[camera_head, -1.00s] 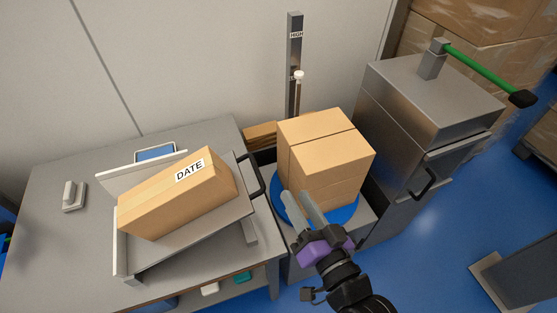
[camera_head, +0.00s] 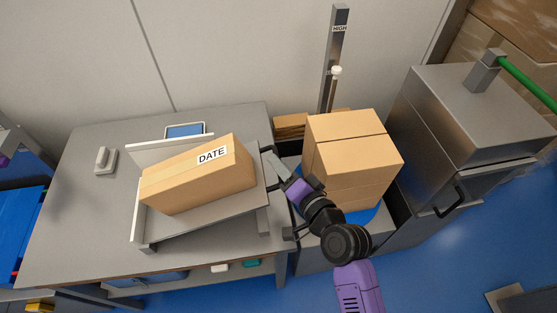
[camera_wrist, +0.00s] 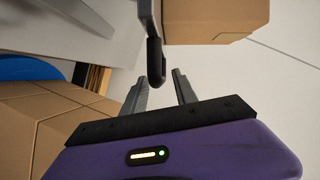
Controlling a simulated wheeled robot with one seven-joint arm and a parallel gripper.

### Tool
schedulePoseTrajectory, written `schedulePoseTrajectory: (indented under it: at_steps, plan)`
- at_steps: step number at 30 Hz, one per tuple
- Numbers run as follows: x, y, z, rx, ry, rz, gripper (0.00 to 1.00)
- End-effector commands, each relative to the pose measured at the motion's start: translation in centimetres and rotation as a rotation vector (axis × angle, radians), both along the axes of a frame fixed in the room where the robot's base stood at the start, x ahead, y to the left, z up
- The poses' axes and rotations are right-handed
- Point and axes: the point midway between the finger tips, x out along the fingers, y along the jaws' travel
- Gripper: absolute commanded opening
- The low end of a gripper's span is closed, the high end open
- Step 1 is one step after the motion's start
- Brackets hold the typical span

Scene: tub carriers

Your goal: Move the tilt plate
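The tilt plate (camera_head: 205,218) is a grey metal plate with a pale raised edge, sitting at a slant on the grey table. A brown carton labelled DATE (camera_head: 200,178) rests on it. The plate's black handle (camera_wrist: 155,62) is on its right side, partly hidden by my gripper in the head view. My gripper (camera_head: 277,164) is at this handle, right of the plate. In the wrist view its two fingers (camera_wrist: 160,76) are apart, with the handle's end between their tips and a gap visible on each side.
Stacked brown cartons (camera_head: 350,150) stand on a blue round turntable (camera_head: 362,215) just right of my arm. A post marked HIGH (camera_head: 337,60) rises behind. A steel cabinet (camera_head: 470,110) is at the right. The table (camera_head: 85,225) is clear at left except for a small grey device (camera_head: 105,160).

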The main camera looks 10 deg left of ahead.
Motion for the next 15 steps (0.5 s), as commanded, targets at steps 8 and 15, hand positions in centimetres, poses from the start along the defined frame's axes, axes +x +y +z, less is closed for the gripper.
schedulePoseTrajectory:
  at_steps: [8, 15]
  plan:
    - [1.44, 1.09, -0.42, 0.000, 0.000, 0.000, 0.34]
    - [1.47, 1.08, -0.41, -0.001, -0.001, -0.001, 0.32]
